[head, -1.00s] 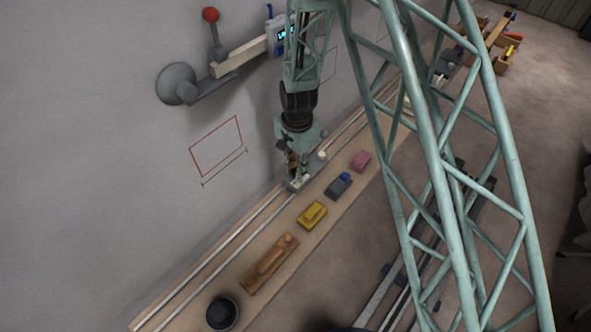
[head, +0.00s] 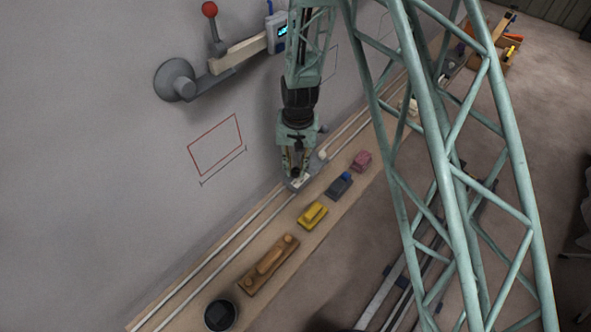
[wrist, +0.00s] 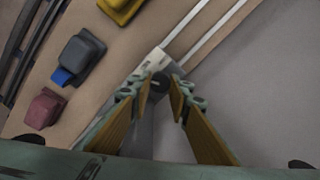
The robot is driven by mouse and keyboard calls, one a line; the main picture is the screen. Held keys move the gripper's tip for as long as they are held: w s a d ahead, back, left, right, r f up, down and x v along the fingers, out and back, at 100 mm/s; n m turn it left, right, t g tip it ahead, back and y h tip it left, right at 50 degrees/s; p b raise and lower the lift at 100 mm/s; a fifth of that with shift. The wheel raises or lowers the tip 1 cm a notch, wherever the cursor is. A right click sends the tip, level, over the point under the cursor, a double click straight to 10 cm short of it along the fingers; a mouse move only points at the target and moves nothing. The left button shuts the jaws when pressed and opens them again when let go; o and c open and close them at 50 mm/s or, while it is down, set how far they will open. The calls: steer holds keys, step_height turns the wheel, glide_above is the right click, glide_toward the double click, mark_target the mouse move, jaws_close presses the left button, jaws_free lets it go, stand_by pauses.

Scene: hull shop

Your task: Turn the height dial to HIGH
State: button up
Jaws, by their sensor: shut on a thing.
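The height dial shows in the wrist view as a small dark round knob (wrist: 159,83) on a pale plate (wrist: 150,66). The plate also shows in the head view (head: 300,184), on the rails of the wooden bench. My gripper (wrist: 160,87) is over the plate with its fingers on either side of the knob, shut on it. In the head view my gripper (head: 297,174) points down at the plate, and its fingers hide most of the dial. I cannot read the dial's marks or its setting.
Pink (head: 361,161), grey-blue (head: 339,185) and yellow (head: 312,215) blocks, a brown wooden tool (head: 269,264) and a dark cup (head: 221,315) line the bench (head: 187,303). A wall bracket (head: 181,82) with a red-ball lever (head: 210,10) juts out at the upper left.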

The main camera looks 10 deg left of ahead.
mark_target(296, 170)
steer(key=shift+n+b, duration=0.4)
steer(key=shift+n, duration=1.4)
steer(key=o, duration=0.6)
steer(key=shift+r, duration=0.15)
steer(key=shift+r, duration=3.6)
steer(key=shift+o, duration=0.2)
